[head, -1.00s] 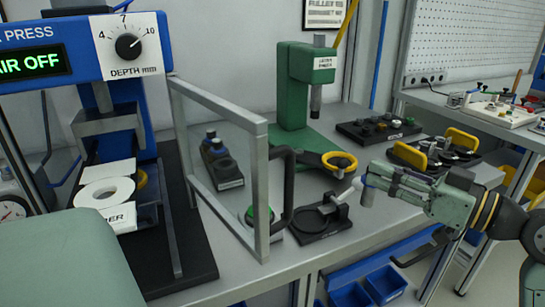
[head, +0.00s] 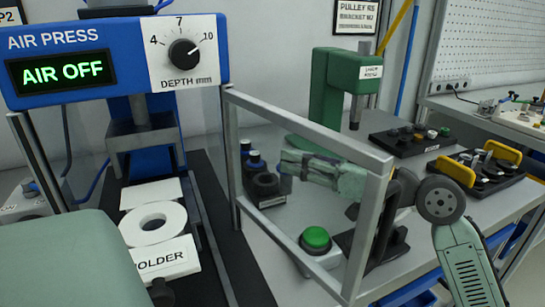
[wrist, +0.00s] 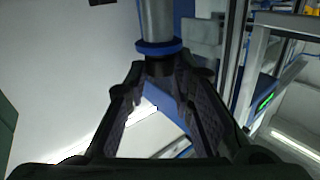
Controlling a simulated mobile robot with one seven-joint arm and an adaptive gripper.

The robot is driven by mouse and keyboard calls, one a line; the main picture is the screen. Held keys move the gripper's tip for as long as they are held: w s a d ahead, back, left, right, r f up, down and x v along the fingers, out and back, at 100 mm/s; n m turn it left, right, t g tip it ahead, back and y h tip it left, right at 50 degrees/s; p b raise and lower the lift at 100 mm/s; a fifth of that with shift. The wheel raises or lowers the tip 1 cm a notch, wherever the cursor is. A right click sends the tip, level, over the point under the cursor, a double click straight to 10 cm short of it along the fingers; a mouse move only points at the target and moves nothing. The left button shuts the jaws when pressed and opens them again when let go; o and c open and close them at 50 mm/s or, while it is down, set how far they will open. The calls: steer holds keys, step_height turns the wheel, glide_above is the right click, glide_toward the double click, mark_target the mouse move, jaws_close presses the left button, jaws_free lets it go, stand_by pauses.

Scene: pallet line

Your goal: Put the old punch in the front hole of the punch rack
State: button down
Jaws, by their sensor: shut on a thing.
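The old punch shows in the wrist view as a grey metal cylinder (wrist: 157,18) with a blue collar (wrist: 158,47). My gripper (wrist: 160,70) is shut on its dark end. The punch is hardly visible there. I cannot tell the height of the punch over the rack.
The air press (head: 115,60) reads "AIR OFF" at left, with a white holder (head: 165,262) below. A metal guard frame (head: 310,130) stands between camera and gripper. A green button (head: 316,237) sits near the frame. A green arbor press (head: 328,95) stands behind.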

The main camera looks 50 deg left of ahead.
steer(key=a, duration=0.2)
steer(key=a+p, duration=0.1)
steer(key=a, duration=0.5)
steer(key=shift+w+a+f+p, duration=0.1)
steer(key=shift+w+f+p, duration=0.2)
steer(key=shift+w+p, duration=0.1)
steer(key=shift+f+p, duration=0.35)
steer(key=shift+f, duration=1.5)
steer(key=c, duration=1.4)
jaws_free()
steer(key=shift+o, duration=0.2)
steer(key=b+v, duration=0.2)
steer(key=v, duration=0.5)
steer(key=shift+d, duration=0.3)
